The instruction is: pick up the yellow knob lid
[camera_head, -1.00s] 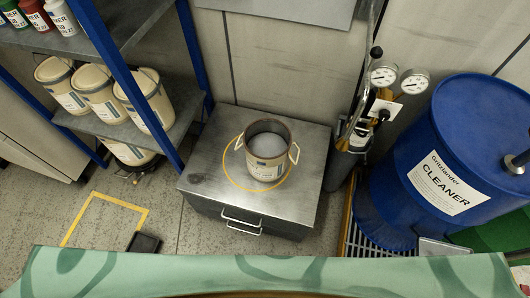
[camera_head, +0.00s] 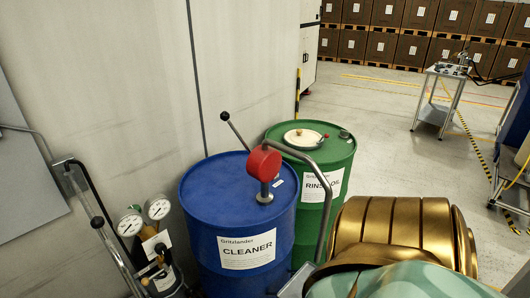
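I cannot make out a clearly yellow knob lid. The green drum carries a label reading "RINSOL" or similar, partly hidden by a bent grey pipe. Neither of my grippers is in view. A gold and teal part at the lower right seems to be my own arm or body.
A blue CLEANER drum (camera_head: 232,208) with a red-headed hand pump (camera_head: 264,163) stands in front of the green drum. A gas cylinder with gauges (camera_head: 158,209) stands left of it. A wheeled table (camera_head: 444,92) stands far right. Open floor (camera_head: 400,135) lies behind the green drum.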

